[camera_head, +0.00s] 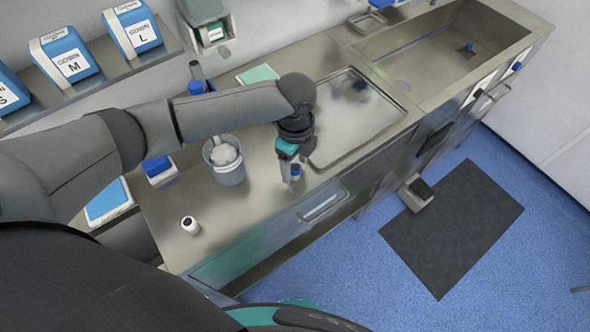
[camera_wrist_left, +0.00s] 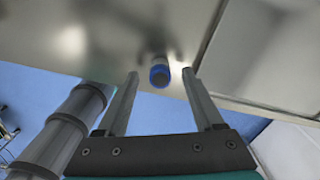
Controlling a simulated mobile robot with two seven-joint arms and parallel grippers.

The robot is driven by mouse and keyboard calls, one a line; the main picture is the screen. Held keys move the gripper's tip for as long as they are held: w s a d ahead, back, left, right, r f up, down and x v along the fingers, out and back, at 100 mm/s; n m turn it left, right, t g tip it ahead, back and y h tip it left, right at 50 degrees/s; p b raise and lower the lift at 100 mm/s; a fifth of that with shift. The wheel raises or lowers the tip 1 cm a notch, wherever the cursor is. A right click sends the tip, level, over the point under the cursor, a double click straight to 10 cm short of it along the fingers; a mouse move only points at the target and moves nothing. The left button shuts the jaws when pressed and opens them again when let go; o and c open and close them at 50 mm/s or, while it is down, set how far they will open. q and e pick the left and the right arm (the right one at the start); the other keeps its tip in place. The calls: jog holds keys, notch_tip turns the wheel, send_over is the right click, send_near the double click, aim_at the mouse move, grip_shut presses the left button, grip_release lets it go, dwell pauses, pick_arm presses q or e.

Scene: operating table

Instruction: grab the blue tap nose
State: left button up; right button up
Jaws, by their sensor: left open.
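A small blue-rimmed cylinder (camera_head: 296,170) with a pale body stands on the steel counter near its front edge. I take it for the blue tap nose. In the left wrist view it (camera_wrist_left: 159,76) shows its blue ring end with a dark centre, between the two fingertips of my left gripper (camera_wrist_left: 160,73). In the head view my left gripper (camera_head: 289,172) points down beside it. The gripper is open, and nothing is clamped in it. Whether a finger touches the cylinder I cannot tell. My right gripper is not in view.
A steel tray (camera_head: 365,120) lies right of my gripper. The sink (camera_head: 440,50) holds another small blue piece (camera_head: 467,48). Glove boxes (camera_head: 132,27) line the shelf.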

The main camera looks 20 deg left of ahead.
pick_arm(q)
grip_shut()
dwell(0.4)
jog(key=shift+r, duration=0.15)
